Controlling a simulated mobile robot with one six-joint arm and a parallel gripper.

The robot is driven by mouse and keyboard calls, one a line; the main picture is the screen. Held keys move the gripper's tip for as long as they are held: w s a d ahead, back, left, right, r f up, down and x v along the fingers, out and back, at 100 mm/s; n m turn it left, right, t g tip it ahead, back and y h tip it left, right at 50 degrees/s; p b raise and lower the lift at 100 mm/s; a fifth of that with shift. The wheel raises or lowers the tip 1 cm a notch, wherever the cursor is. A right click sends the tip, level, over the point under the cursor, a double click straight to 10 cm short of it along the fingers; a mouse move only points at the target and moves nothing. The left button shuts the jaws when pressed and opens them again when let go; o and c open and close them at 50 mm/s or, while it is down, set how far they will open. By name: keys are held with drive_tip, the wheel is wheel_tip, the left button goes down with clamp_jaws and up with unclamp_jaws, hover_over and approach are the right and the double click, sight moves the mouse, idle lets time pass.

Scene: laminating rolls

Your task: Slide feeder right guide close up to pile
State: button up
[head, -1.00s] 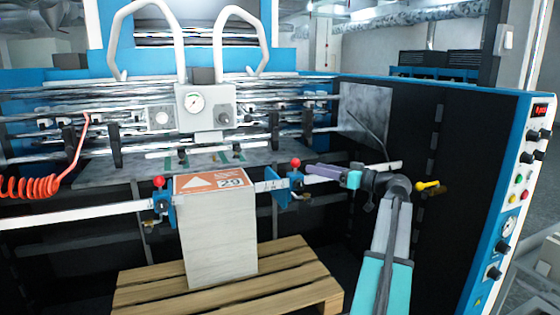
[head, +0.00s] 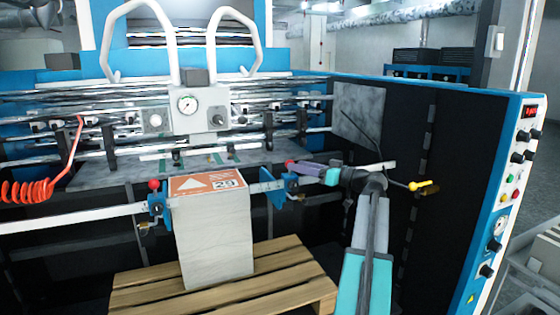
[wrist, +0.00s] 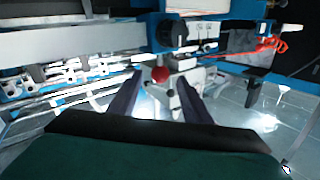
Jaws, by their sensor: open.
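The pile (head: 215,235) is a tall pale stack with an orange-and-white top sheet. In the wrist view, the red knob (wrist: 160,74) shows between the two spread fingertips of my gripper (wrist: 160,80). The gripper is open, not closed on the knob. The left guide (head: 158,207), with its own red knob, stands at the pile's left edge.
The pile stands on a wooden pallet (head: 150,290). The white bar (head: 70,216) runs across the front. A gauge box (head: 199,108) hangs above behind. A yellow-tipped lever (head: 424,186) is right of my wrist. A coiled red hose (head: 28,190) hangs far left.

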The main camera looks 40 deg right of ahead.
drive_tip(key=p+x, duration=0.2)
drive_tip(key=x, duration=0.6)
drive_tip(key=shift+w, duration=0.35)
clamp_jaws()
